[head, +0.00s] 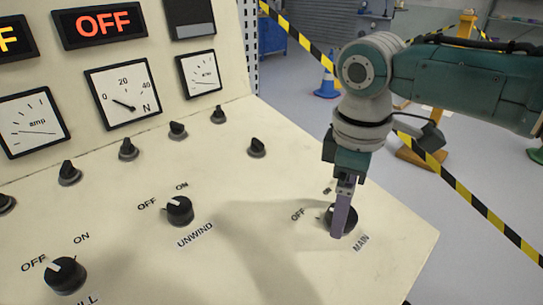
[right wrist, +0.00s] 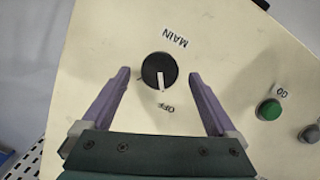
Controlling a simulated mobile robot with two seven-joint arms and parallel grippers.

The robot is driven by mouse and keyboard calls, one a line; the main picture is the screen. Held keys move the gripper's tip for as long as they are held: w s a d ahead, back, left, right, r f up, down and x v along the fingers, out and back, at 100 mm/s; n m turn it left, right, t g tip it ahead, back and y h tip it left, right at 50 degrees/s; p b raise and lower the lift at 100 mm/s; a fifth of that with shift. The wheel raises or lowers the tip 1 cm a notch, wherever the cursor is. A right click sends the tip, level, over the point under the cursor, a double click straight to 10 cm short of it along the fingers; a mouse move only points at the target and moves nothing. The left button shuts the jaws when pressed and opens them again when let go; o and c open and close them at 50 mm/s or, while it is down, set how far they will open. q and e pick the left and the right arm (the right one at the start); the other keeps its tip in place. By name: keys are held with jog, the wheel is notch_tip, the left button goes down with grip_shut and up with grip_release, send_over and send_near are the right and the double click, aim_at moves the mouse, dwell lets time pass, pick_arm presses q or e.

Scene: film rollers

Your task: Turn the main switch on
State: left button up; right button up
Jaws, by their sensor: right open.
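The main switch is a black round knob between the fingers of my right gripper. In the head view the main switch (head: 350,219) is partly hidden behind a finger of my right gripper (head: 340,232). This gripper is open, pointing down at the panel, with one purple finger on each side of the knob and a gap to each. My left gripper is out of view.
The UNWIND knob (head: 180,211) and another OFF/ON knob (head: 65,275) sit to the left on the cream panel (head: 270,270). Several small black knobs line the back, below the gauges. A green button (right wrist: 269,109) shows in the right wrist view. Striped tape hangs behind.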

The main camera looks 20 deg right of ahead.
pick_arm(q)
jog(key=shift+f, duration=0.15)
pick_arm(e)
jog(key=shift+f, duration=0.5)
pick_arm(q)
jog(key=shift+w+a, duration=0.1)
pick_arm(e)
jog(key=shift+c, duration=0.3)
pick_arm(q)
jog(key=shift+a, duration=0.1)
pick_arm(e)
jog(key=shift+w, duration=0.1)
jog(key=c, duration=1.3)
jog(key=shift+r, duration=0.1)
